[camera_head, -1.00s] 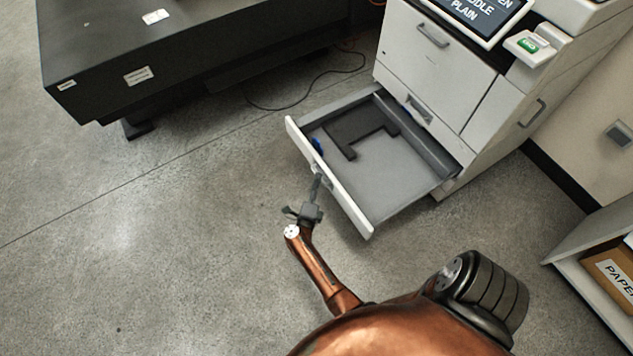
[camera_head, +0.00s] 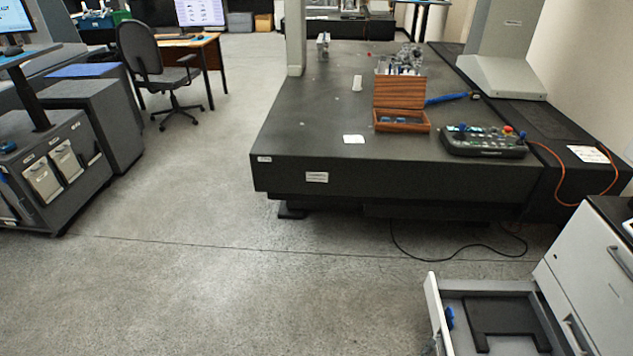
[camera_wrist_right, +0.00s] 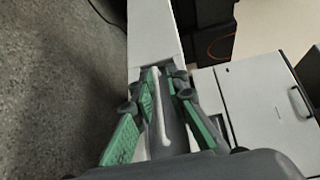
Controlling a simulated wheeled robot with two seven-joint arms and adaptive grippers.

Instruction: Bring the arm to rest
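My right gripper (camera_wrist_right: 164,82) shows in the right wrist view, with green pads on its two fingers. The fingers reach toward the white front (camera_wrist_right: 153,35) of the pulled-out drawer and narrow toward their tips. A grey shape lies between them; I cannot tell whether it is the drawer handle or whether the pads touch it. In the head view, the open drawer (camera_head: 436,315) is at the lower right, and the right arm is almost wholly below the picture. My left gripper is in neither view.
A white cabinet (camera_head: 590,275) stands at the right, behind the drawer. A dark flat piece (camera_head: 500,318) lies in the drawer. The black measuring table (camera_head: 330,150) fills the back middle, with a wooden box (camera_head: 400,105) and a control panel (camera_head: 484,139) on it.

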